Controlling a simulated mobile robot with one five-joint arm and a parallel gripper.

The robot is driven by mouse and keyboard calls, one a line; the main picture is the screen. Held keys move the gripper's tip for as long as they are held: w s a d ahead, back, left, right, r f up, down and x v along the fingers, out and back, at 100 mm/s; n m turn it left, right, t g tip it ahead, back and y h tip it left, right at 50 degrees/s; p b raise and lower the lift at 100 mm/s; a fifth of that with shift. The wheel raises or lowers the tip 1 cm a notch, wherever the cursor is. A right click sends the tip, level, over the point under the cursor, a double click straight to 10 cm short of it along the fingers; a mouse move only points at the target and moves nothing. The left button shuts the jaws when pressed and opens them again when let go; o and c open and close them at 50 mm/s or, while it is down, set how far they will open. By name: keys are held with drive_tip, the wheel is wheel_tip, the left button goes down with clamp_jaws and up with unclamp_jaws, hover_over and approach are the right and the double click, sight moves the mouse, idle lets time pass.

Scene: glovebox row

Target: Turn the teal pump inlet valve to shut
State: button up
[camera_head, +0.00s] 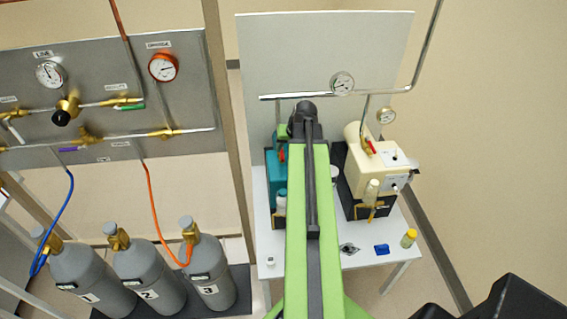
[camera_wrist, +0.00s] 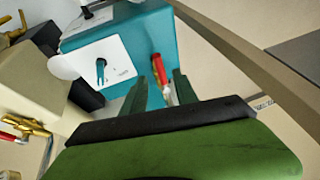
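The teal pump (camera_head: 273,172) stands on the white bench, partly hidden behind my arm. In the wrist view the teal pump (camera_wrist: 135,42) shows a white panel with a small teal switch. Its inlet valve has a red lever (camera_wrist: 158,68), which also shows small beside my arm in the head view (camera_head: 281,153). My gripper (camera_wrist: 160,77) is open, with one green finger on each side of the lever. The valve body is partly hidden by the gripper.
A cream pump (camera_head: 372,160) with its own red-handled valve stands right of the teal one. A yellow-capped bottle (camera_head: 408,239) and a blue item (camera_head: 382,249) lie near the bench front. A gas panel (camera_head: 185,110) and several grey cylinders (camera_head: 150,280) are at left.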

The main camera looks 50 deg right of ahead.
sight(282, 154)
drive_tip(key=b+x, duration=0.2)
drive_tip(key=x, duration=0.2)
drive_tip(key=shift+f, duration=0.15)
drive_tip(key=shift+w, duration=0.1)
drive_tip(key=c, duration=0.7)
clamp_jaws()
idle(0.4)
